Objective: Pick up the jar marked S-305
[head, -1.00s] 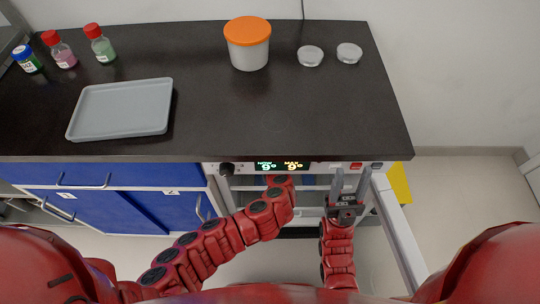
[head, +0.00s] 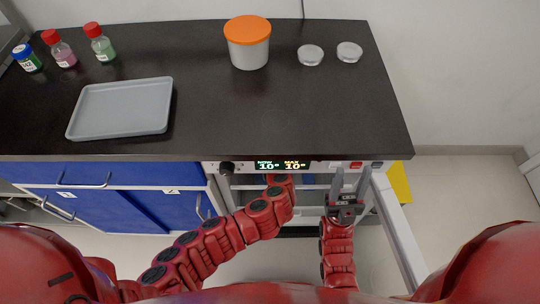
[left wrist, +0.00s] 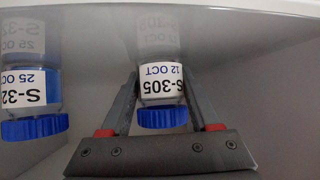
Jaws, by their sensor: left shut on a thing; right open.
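The jar marked S-305 (left wrist: 161,84) shows in the left wrist view, upside down in the picture, with a blue cap and a white label reading S-305 and 12 OCT. My left gripper (left wrist: 163,88) is shut on it, one finger on each side. In the head view my left arm reaches below the counter's front edge into the opening there, so its gripper and the jar are hidden. My right gripper (head: 348,184) is open and empty, in front of the counter at the right.
A second blue-capped jar (left wrist: 32,95) stands beside the held one. On the counter (head: 220,120) are a grey tray (head: 120,108), a white tub with orange lid (head: 248,48), two clear dishes (head: 311,55) and several small bottles (head: 60,50). Blue cabinets (head: 120,200) are below.

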